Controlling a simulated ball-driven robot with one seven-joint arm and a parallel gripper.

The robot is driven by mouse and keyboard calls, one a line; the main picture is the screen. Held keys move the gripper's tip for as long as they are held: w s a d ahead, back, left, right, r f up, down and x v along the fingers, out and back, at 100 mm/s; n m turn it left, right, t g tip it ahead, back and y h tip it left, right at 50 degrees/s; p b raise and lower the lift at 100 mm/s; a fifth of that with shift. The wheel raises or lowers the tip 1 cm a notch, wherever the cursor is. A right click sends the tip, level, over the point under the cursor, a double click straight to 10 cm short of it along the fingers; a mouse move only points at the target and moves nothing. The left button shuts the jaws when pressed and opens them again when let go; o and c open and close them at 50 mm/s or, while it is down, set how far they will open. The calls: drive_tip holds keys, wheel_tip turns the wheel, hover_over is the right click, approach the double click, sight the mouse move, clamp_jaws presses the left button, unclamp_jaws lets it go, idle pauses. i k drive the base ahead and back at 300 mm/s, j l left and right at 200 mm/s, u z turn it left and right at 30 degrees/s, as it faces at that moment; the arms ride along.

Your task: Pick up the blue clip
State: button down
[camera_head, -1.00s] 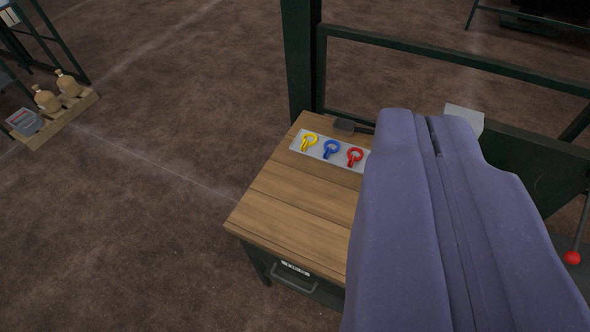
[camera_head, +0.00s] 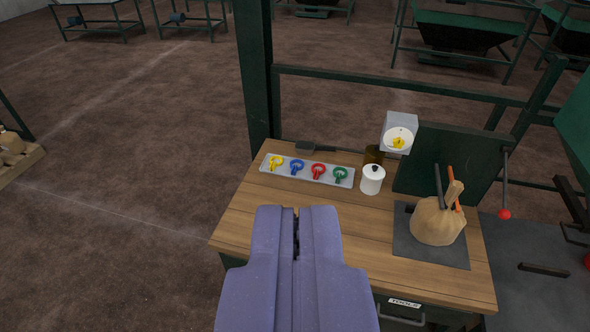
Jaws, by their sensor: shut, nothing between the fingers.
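The blue clip (camera_head: 297,167) is a ring with a short tail. It lies on a pale tray (camera_head: 262,168) near the back left of the wooden table, between a yellow clip (camera_head: 276,162) and a red clip (camera_head: 318,171). A green clip (camera_head: 340,175) is at the tray's right end. My gripper (camera_head: 297,212) is purple and shut, with nothing between its fingers. It shows in front of the tray in the picture, apart from the blue clip.
The wooden table (camera_head: 340,212) carries a white lidded jar (camera_head: 372,180) right of the tray. A tied tan bag (camera_head: 437,222) sits on a dark mat (camera_head: 408,246). A green post (camera_head: 255,75) and rail (camera_head: 400,86) stand behind. A dark tool (camera_head: 306,147) lies behind the tray.

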sight(294, 168)
drive_tip(key=i+j+u, duration=0.35)
drive_tip(key=u, duration=0.15)
drive_tip(key=i+j+u, duration=0.2)
drive_tip(key=i+u, duration=1.25)
drive_tip(key=i, duration=0.5)
drive_tip(key=i+z, duration=0.5)
drive_tip(key=i+j+z, duration=0.15)
drive_tip(key=i+z, duration=0.3)
drive_tip(key=i+l+z, duration=0.2)
drive_tip(key=z, duration=0.25)
drive_tip(key=i+z, duration=1.05)
drive_tip(key=z, duration=0.2)
drive_tip(key=i+j+z, duration=0.25)
drive_tip(key=z, duration=0.2)
drive_tip(key=i+l+z, duration=0.15)
drive_tip(key=z, duration=0.25)
drive_tip(key=i+z, duration=0.55)
drive_tip(key=z, duration=0.25)
drive_tip(key=i+z, duration=0.25)
drive_tip(key=z, duration=0.15)
